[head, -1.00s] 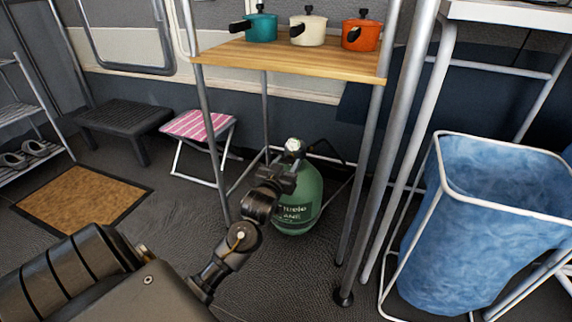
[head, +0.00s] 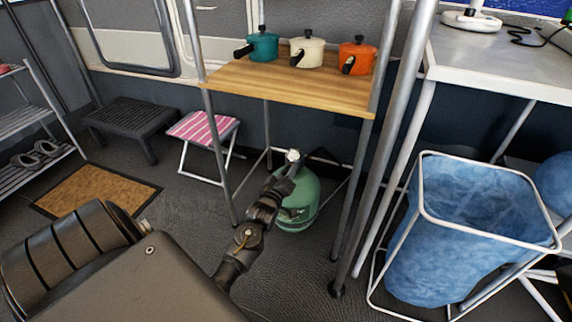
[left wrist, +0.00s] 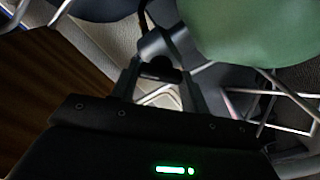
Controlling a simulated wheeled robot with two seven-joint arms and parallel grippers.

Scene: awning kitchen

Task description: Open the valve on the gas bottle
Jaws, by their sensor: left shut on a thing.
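The green gas bottle (head: 306,205) stands on the floor under the wooden shelf. Its pale valve top (head: 293,156) shows just above my left gripper (head: 287,174), which reaches in from the front left and hides part of the bottle. In the left wrist view the green bottle (left wrist: 245,28) fills the upper right. There my left gripper (left wrist: 162,80) is shut on the dark valve part (left wrist: 160,66) between its fingers. A dark hose runs up from this fitting. I cannot tell how far the valve is turned. My right gripper is not in view.
Metal posts of the shelf (head: 290,82) stand on both sides of the bottle. Teal, cream and orange pots stand on it. A blue bag in a wire frame (head: 455,235) is at the right. A pink striped stool (head: 203,130) is at the left.

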